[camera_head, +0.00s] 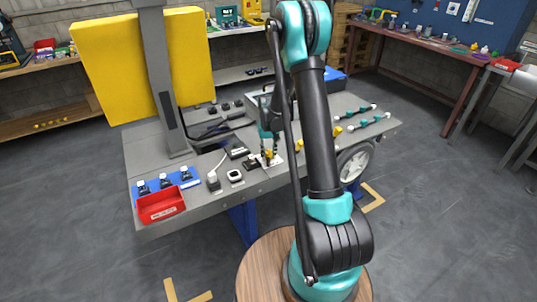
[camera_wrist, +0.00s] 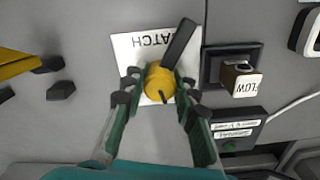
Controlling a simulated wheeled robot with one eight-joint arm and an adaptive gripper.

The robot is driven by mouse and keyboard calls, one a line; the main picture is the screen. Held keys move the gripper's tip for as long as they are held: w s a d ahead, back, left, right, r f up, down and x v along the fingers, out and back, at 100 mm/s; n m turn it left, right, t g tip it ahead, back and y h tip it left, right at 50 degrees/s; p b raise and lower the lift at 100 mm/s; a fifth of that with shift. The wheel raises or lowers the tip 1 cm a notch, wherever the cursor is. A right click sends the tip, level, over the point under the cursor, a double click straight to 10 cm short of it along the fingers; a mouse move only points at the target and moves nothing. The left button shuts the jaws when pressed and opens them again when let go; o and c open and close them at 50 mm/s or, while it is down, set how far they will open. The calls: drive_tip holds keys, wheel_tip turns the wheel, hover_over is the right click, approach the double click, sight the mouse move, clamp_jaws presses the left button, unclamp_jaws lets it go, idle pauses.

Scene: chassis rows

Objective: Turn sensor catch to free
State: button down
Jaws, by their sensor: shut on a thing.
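The sensor catch is a yellow round knob (camera_wrist: 158,76) with a black lever (camera_wrist: 180,43) that points up and to the right in the wrist view. It sits on a white plate (camera_wrist: 128,45) with black lettering that reads upside down, partly hidden, ending in "ATCH". My gripper (camera_wrist: 159,88) has its two green fingers with dark tips on either side of the knob, shut on it.
Right of the plate is a dark socket with a block marked FLOW (camera_wrist: 244,84). A red bin (camera_head: 160,205) and blue tray (camera_head: 180,178) are at the bench's left. A yellow panel (camera_head: 110,70) stands behind.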

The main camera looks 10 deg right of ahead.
sight(269, 152)
drive_tip(key=n, duration=0.5)
drive_tip(key=shift+n, duration=0.7)
drive_tip(key=c, duration=1.2)
unclamp_jaws()
wheel_tip(269, 152, up, 12)
